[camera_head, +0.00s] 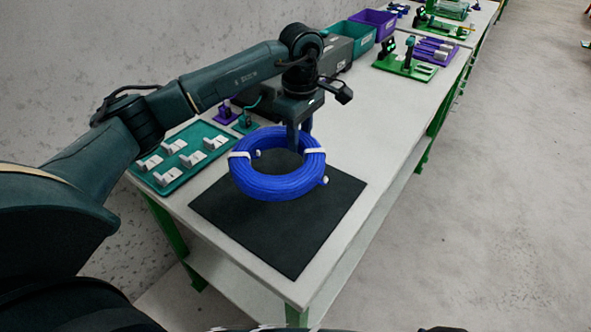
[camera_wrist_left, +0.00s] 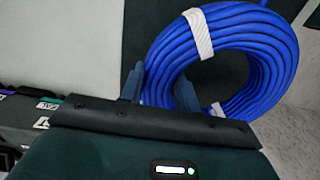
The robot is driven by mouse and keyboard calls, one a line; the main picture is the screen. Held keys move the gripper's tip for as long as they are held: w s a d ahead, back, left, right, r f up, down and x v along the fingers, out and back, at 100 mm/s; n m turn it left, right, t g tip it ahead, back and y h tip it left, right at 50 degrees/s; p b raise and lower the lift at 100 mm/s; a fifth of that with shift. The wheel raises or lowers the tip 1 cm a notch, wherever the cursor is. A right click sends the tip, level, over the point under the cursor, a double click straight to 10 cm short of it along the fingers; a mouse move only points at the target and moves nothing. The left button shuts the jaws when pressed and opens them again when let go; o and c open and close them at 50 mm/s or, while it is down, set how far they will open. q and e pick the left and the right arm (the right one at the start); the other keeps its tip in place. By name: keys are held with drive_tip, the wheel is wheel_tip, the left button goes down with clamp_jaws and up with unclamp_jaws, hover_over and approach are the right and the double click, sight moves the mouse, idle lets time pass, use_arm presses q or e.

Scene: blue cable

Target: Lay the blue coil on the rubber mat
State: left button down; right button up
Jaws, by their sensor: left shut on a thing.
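The blue coil (camera_head: 278,184) is a thick ring of blue cable with white ties, seen over the black rubber mat (camera_head: 300,232) in the head view. My left gripper (camera_head: 299,148) comes down at the coil's far side and is shut on its ring. In the left wrist view the coil (camera_wrist_left: 272,60) rises tilted from between the fingers (camera_wrist_left: 158,92). A dark part of the mat shows behind it. I cannot tell for certain whether the coil's underside touches the mat. My right gripper is not in view.
A teal tray (camera_head: 180,178) with several light-grey parts lies left of the mat. Small purple and teal holders (camera_head: 236,116) and a row of bins (camera_head: 345,42) stand along the wall. The table (camera_head: 398,100) is clear right of the arm, up to green fixtures (camera_head: 405,66).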

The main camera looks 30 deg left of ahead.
use_arm(q)
wheel_tip(320, 180, down, 3)
drive_tip(key=shift+s, duration=0.15)
drive_tip(key=shift+f, duration=2.3)
drive_tip(key=c, duration=1)
unclamp_jaws()
drive_tip(key=shift+f, duration=0.15)
wheel_tip(320, 180, up, 12)
drive_tip(key=shift+r, duration=0.15)
